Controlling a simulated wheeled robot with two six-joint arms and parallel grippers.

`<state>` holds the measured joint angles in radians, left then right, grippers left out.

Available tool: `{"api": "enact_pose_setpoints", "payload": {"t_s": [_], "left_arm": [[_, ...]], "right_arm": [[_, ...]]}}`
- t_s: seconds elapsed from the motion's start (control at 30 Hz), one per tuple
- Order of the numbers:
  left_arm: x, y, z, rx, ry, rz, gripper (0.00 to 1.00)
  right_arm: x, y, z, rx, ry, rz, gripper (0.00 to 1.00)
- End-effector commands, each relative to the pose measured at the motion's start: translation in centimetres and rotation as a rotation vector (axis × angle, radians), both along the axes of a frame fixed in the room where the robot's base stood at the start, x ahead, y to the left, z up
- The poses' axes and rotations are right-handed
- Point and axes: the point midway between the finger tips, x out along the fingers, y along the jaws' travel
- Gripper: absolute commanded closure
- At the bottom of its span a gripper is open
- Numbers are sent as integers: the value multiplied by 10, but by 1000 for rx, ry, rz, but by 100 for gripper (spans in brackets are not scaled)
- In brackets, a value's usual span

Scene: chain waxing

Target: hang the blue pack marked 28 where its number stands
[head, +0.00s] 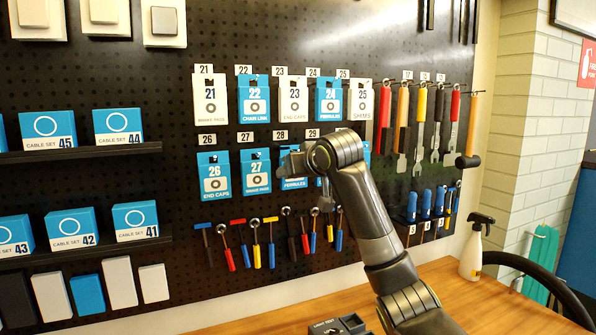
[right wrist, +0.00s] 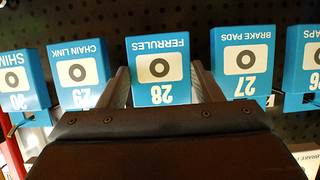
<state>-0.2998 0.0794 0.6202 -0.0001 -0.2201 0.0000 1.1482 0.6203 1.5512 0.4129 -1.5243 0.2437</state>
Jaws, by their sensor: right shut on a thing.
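The blue pack marked 28, FERRULES (right wrist: 158,68), shows upside down in the right wrist view, between the two fingers of my right gripper (right wrist: 163,88). The gripper is shut on its sides. In the head view the pack (head: 292,183) is at the board below the number 28 tag (head: 281,134), mostly hidden behind my right gripper (head: 300,160). Whether it sits on the hook is hidden. My left gripper is not in view.
Pack 27 (head: 256,171) hangs close to the left and pack 29 (right wrist: 82,74) close on the other side. White and blue packs fill the row above. Small tools (head: 255,243) hang below. A dark item (head: 337,325) lies on the wooden bench (head: 480,290).

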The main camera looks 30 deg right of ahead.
Motion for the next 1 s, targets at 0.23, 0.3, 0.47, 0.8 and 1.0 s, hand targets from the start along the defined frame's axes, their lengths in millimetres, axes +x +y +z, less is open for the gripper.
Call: {"api": "enact_pose_setpoints", "payload": {"t_s": [0.23,0.3,0.47,0.8,1.0], "left_arm": [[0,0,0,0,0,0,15],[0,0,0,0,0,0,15],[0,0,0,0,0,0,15],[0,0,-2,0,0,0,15],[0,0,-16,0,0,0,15]], "right_arm": [[0,0,0,0,0,0,63],[0,0,0,0,0,0,34],[0,0,0,0,0,0,15],[-4,0,2,0,-2,0,15],[-32,1,12,-3,-7,0,15]]}}
